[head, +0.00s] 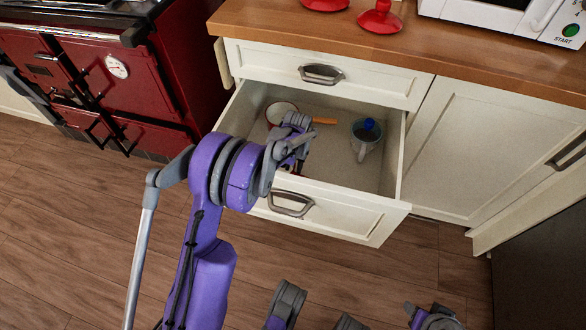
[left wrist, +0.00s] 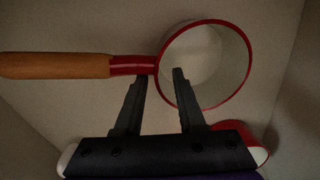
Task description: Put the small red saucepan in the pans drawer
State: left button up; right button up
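The red saucepan (head: 281,112), with a pale inside and a wooden handle (head: 324,121), is in the open pans drawer (head: 385,208). It appears to lie on the drawer floor. My left gripper (head: 297,137) reaches down into the drawer and covers part of the pan. In the left wrist view the saucepan (left wrist: 243,82) has its handle (left wrist: 55,66) to the left. My open left gripper (left wrist: 158,76) has its fingertips apart near where handle and pan meet; I see no grip. My right gripper (head: 432,317) is only partly visible at the bottom edge.
A grey mug-like vessel (head: 364,146) with something blue inside stands in the drawer's right part. Another red and white item (left wrist: 258,140) is partly hidden behind the gripper in the left wrist view. The wooden counter (head: 460,55) overhangs above; a red range (head: 120,75) stands left.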

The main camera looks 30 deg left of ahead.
pick_arm(q)
notch_tip(320, 180, up, 11)
jog(key=p, duration=0.2)
jog(key=shift+d, duration=0.3)
jog(key=shift+f, duration=0.1)
